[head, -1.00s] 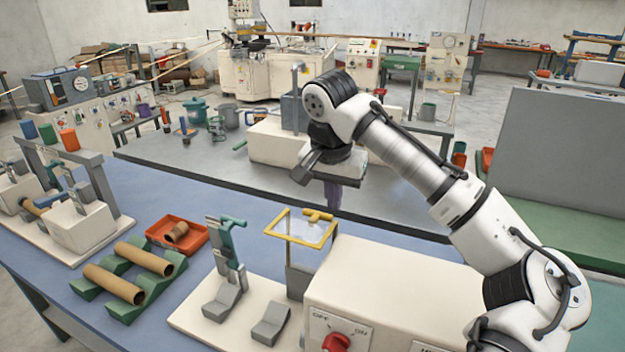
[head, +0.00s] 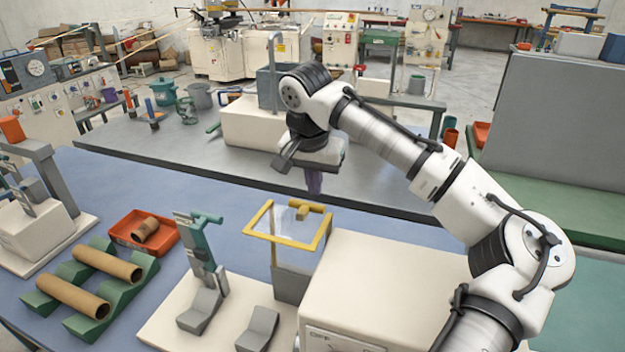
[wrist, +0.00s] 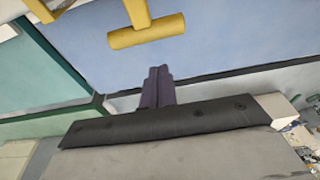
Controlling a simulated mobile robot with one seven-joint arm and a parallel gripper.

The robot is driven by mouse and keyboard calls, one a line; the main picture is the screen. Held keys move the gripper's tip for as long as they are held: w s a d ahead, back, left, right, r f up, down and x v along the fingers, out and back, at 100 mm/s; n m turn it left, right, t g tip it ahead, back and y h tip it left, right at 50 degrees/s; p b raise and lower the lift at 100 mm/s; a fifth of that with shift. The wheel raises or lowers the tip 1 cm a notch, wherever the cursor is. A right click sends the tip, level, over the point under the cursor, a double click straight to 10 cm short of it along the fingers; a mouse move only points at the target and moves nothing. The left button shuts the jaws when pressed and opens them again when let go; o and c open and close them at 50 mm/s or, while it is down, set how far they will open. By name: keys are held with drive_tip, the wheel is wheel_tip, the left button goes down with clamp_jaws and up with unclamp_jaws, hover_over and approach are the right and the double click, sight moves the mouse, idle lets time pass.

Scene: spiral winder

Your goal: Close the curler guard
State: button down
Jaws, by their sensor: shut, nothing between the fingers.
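The curler guard (head: 265,236) is a clear panel in a yellow frame. It stands raised, roughly level, above the cream curler base at bottom centre in the head view. Its yellow T-shaped handle (head: 308,210) is on the far side of the frame. The handle also shows at the top of the wrist view (wrist: 147,31). My gripper (head: 314,184) is above and just behind the handle in the head view, pointing down. Its purple fingers (wrist: 157,88) are shut and empty, apart from the handle in the wrist view.
A cream machine housing (head: 385,285) stands right of the guard, below my arm. A teal-handled clamp (head: 205,245) stands to the left. Cardboard tubes (head: 105,263) rest on green cradles, near a red tray (head: 128,238). Blue tabletop lies free behind the guard.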

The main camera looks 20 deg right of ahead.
drive_tip(key=shift+s+a+f+b, duration=0.15)
drive_tip(key=shift+s+a+b, duration=0.25)
drive_tip(key=shift+s, duration=0.25)
drive_tip(key=shift+s+a+f+b, duration=0.15)
drive_tip(key=shift+s+a+b, duration=0.15)
drive_tip(key=shift+s+a, duration=0.25)
drive_tip(key=shift+s+d, duration=0.1)
